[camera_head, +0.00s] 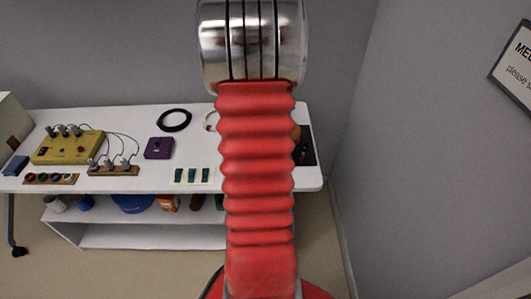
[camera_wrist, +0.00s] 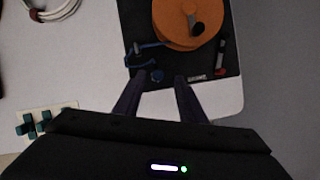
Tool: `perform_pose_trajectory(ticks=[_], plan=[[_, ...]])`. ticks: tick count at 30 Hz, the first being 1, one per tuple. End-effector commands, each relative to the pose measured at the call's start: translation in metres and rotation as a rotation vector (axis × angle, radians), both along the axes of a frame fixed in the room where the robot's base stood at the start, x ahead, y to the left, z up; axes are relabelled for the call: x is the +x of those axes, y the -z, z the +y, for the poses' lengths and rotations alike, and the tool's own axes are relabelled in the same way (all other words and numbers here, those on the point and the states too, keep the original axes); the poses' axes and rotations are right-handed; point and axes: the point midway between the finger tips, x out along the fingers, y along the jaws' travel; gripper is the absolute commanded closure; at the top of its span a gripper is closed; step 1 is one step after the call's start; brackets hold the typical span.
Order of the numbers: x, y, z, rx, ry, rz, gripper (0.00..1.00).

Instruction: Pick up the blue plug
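How high the fingers are above the mat is unclear. In the head view my red arm hides the gripper and the plug.
An orange disc (camera_wrist: 180,22) with a dark handle lies beyond the fingers. White cable (camera_wrist: 52,10) and a block with green parts (camera_wrist: 45,120) are at left. The table's right edge (camera_head: 321,170) is near the wall.

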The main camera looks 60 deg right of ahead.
Motion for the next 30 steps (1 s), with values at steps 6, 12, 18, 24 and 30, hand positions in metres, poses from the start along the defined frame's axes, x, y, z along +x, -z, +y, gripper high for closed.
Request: perform_pose_trajectory(ticks=[6, 12, 18, 24, 30], plan=[[0.004, 0.02, -0.007, 0.003, -0.001, 0.002, 0.63], [0.006, 0.038, -0.014, 0.002, -0.001, 0.002, 0.63], [0.006, 0.044, -0.017, 0.0, 0.0, 0.0, 0.63], [0.006, 0.043, -0.017, 0.0, 0.0, 0.0, 0.63], [0.006, 0.043, -0.017, 0.0, 0.0, 0.0, 0.63]])
